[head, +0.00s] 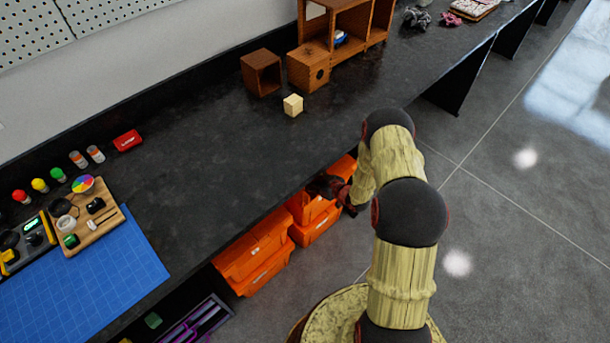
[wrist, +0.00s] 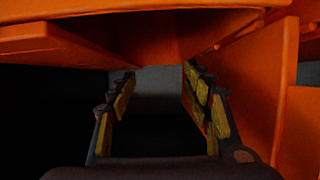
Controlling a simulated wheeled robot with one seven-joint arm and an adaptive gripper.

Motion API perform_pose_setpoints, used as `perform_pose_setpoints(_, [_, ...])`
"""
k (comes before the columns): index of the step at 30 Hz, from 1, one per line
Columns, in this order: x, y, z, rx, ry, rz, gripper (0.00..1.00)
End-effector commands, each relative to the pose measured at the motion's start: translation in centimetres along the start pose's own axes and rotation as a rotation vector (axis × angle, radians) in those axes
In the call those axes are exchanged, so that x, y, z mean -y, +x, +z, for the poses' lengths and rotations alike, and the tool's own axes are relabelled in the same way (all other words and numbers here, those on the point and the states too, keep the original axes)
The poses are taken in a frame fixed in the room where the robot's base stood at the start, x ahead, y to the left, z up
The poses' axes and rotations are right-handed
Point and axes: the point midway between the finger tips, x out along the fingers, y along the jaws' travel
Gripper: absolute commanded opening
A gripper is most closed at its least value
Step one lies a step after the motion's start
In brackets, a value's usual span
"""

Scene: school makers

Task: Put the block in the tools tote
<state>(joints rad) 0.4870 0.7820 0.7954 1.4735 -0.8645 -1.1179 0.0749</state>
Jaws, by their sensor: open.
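A small pale wooden block (head: 293,105) sits on the dark bench top, in front of two brown wooden boxes. Orange totes (head: 255,250) stand under the bench's front edge, some stacked; I cannot tell which is the tools tote. My gripper (head: 325,187) is at the bench edge beside the totes, below and to the right of the block and well apart from it. In the wrist view my gripper (wrist: 160,76) is open with nothing between its fingers. Orange tote walls (wrist: 255,85) surround it above and to the right; labels are not readable there.
The brown boxes (head: 262,73) and a wooden shelf unit (head: 345,25) stand behind the block. A blue cutting mat (head: 90,280), a wooden board with small parts (head: 112,225) and a red item (head: 127,140) are at left. The bench's middle is clear.

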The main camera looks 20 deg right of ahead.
Motion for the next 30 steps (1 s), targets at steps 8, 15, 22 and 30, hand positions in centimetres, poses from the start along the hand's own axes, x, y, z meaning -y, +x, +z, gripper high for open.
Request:
perform_pose_setpoints(8, [-0.1, -5.8, 0.0, 0.001, 0.003, 0.003, 0.50])
perform_pose_setpoints(15, [-0.1, -9.2, 0.0, -0.001, 0.001, 0.001, 0.50])
perform_pose_setpoints(22, [0.1, -10.2, 0.0, 0.000, 0.000, -0.001, 0.50])
perform_pose_setpoints(30, [0.0, -10.2, 1.6, 0.059, 0.001, 0.002, 0.50])
